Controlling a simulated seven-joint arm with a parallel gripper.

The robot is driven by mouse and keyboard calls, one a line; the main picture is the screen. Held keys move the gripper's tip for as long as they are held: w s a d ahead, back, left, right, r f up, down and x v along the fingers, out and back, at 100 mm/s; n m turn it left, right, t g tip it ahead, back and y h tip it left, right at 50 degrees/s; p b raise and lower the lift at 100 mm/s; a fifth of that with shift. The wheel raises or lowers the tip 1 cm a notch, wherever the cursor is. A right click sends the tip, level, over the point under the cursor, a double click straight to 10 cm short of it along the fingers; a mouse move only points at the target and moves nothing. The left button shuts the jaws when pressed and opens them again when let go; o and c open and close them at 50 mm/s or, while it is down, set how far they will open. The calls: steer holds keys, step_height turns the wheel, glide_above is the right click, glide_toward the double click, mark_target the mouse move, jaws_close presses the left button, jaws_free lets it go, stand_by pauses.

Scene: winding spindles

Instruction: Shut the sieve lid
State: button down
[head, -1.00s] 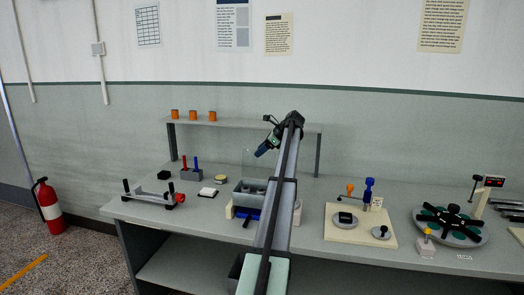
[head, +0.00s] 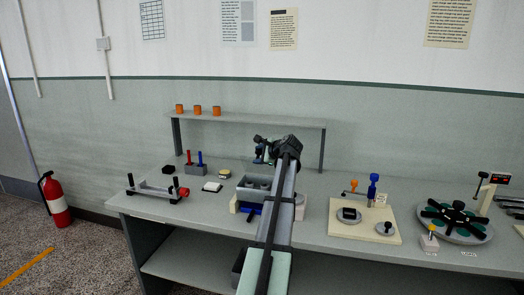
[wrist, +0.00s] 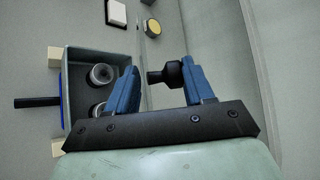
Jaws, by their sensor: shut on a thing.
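The sieve is a grey open-topped box (head: 243,194) with a blue front part, near the middle of the bench. In the wrist view the box (wrist: 98,53) lies left of my gripper, with grey ring-shaped pieces inside and a black handle (wrist: 36,102) sticking out. The clear lid is hard to see; in the wrist view it looks like a thin, nearly edge-on pane beside the box, with a black knob (wrist: 163,76). My gripper (wrist: 160,78) has its blue fingers on either side of this knob and is shut on it. In the head view my gripper (head: 260,157) is above the back of the box.
A white block (head: 212,187) and a yellow-topped disc (head: 224,175) lie left of the box. A holder with red and blue pegs (head: 195,169) stands behind them. A shelf (head: 245,121) with orange cups runs behind my arm. A board with fixtures (head: 345,229) stands to the right.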

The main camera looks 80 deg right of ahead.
steer(key=shift+a+f+n+t+h, duration=0.3)
steer(key=shift+a+f+n+h, duration=0.3)
steer(key=shift+a+f, duration=1.1)
steer(key=shift+a+f+n+t+h, duration=0.35)
steer(key=shift+a+f+h, duration=0.35)
steer(key=shift+a+f, duration=0.95)
steer(key=shift+s+d+f, duration=0.1)
steer(key=shift+d+f, duration=0.15)
steer(key=shift+f, duration=0.05)
steer(key=c, duration=0.6)
jaws_free()
steer(key=shift+d, duration=0.1)
steer(key=shift+r, duration=0.1)
steer(key=v, duration=1.4)
steer(key=shift+w+a, duration=0.2)
steer(key=shift+a, duration=0.05)
